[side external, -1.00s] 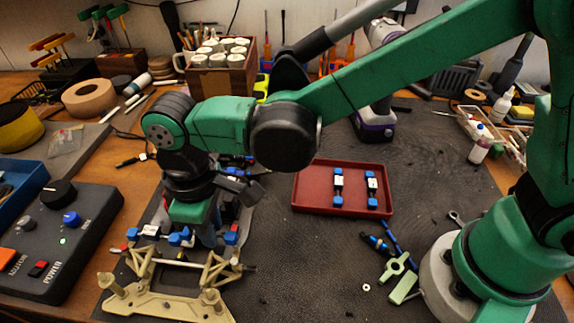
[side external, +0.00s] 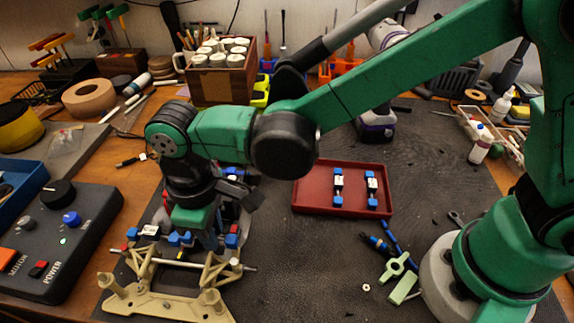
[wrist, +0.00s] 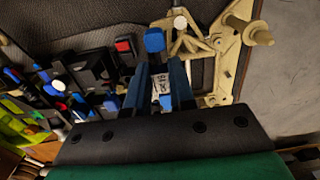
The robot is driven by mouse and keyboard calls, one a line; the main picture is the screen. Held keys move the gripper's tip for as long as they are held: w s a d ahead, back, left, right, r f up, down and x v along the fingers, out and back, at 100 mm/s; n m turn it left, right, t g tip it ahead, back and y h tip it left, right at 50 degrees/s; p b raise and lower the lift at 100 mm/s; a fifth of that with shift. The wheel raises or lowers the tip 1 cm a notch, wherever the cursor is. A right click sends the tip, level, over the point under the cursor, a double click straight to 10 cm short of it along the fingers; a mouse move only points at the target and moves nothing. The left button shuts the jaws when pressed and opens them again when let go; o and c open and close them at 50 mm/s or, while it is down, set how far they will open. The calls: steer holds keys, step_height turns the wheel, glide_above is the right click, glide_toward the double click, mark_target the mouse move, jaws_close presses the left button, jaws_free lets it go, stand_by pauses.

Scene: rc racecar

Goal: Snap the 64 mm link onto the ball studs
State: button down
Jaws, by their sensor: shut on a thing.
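My gripper (wrist: 160,84) is shut on a link in the wrist view. The link (wrist: 154,40) has a blue end sticking out past the fingers and a white label between them; I cannot read the label surely. In the side view my gripper (side external: 207,238) points down over the car, just behind the beige front frame (side external: 165,300). Another link (side external: 150,231) with a white label and blue ends lies on the car to its left. The ball studs under the held link are hidden or too small to make out, so I cannot tell whether it touches them.
A red tray (side external: 300,200) right of the car holds two more links (side external: 338,187) (side external: 372,189). Green and blue parts (side external: 397,265) lie on the mat near my base. A control box (side external: 60,240) stands left. The mat between car and tray is mostly clear.

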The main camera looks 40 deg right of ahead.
steer(key=shift+f, duration=0.55)
steer(key=c, duration=0.7)
jaws_free()
steer(key=shift+o, duration=0.2)
steer(key=shift+r, duration=2.75)
